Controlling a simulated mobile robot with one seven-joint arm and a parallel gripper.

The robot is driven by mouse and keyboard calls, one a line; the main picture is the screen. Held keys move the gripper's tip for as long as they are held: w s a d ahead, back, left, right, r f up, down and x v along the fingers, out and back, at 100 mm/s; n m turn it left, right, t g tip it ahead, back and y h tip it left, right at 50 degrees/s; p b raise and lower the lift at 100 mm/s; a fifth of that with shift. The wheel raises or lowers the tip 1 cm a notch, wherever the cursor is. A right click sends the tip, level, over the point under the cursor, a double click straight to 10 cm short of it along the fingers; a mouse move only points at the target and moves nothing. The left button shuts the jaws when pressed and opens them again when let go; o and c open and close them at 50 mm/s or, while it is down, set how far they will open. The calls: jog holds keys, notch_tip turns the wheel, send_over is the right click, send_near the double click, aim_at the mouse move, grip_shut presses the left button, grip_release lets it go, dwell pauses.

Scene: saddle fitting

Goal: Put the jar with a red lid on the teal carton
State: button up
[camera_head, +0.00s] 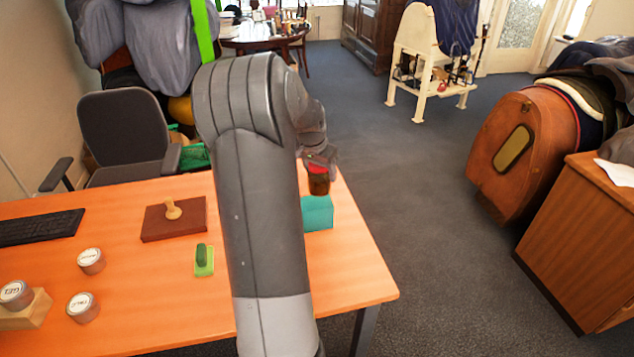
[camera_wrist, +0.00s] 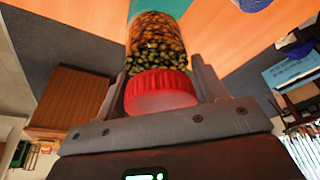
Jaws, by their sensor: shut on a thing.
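The jar with a red lid (camera_head: 318,184) is in my gripper (camera_head: 320,165), seen at the far right part of the desk in the head view. In the wrist view the red lid (camera_wrist: 160,90) sits between the two fingers of my gripper (camera_wrist: 162,85), and the glass body with brown and dark green contents extends beyond them. The teal carton (camera_head: 317,213) stands on the desk just below the jar in the head view, partly hidden by my arm. The jar appears right above or on the carton's top; I cannot tell whether they touch.
An office chair (camera_head: 125,135) stands behind.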

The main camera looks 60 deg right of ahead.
aim_at(317, 181)
jog(key=shift+w+f, duration=0.3)
jog(key=shift+w, duration=0.2)
jog(key=shift+f, duration=1.95)
jog(key=shift+f, duration=0.1)
jog(key=o, duration=1.3)
jog(key=shift+o, duration=0.2)
jog(key=v, duration=1.2)
jog(key=shift+a, duration=0.1)
